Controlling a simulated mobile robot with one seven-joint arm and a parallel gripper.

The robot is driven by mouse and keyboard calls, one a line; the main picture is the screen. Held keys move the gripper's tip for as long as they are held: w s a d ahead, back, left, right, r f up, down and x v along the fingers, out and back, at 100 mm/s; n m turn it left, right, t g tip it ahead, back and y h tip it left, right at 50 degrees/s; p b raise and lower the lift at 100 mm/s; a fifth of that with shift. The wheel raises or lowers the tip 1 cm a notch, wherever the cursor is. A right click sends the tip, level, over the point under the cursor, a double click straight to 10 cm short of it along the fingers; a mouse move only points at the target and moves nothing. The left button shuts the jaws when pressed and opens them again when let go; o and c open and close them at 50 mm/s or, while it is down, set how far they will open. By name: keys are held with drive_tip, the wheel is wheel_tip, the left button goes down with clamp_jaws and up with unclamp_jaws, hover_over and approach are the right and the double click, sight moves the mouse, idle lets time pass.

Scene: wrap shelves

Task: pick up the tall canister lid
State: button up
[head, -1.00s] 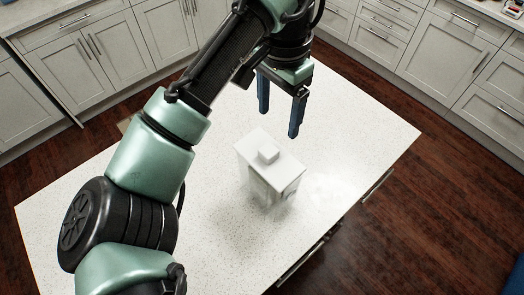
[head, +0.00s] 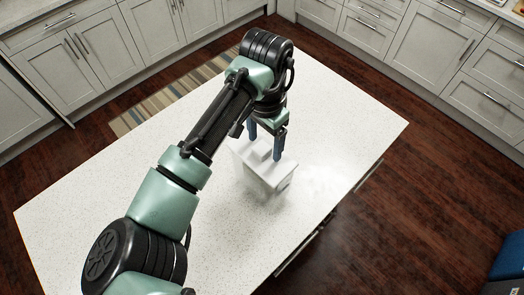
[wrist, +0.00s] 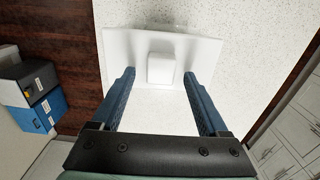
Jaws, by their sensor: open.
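The tall canister (head: 268,190) is clear and stands upright on the white counter. Its white square lid (head: 284,172) sits on top with a small block-shaped knob (head: 262,153). In the wrist view the lid (wrist: 122,46) lies just beyond the blue fingers, and its knob (wrist: 161,68) shows between the two fingertips with a gap on each side. My gripper (head: 264,148) is open and empty, pointing down at the lid, with one finger on each side of the knob. Whether the fingertips touch the lid cannot be told. Part of the canister is hard to see through.
The speckled white counter (head: 130,200) is clear around the canister. Grey cabinets (head: 420,50) line the back, beyond a dark wood floor (head: 420,190). A striped rug (head: 165,105) lies behind the counter. Blue and grey boxes (wrist: 40,110) show at the left in the wrist view.

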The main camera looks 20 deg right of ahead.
clamp_jaws()
drive_tip(key=shift+r, duration=0.1)
idle(0.3)
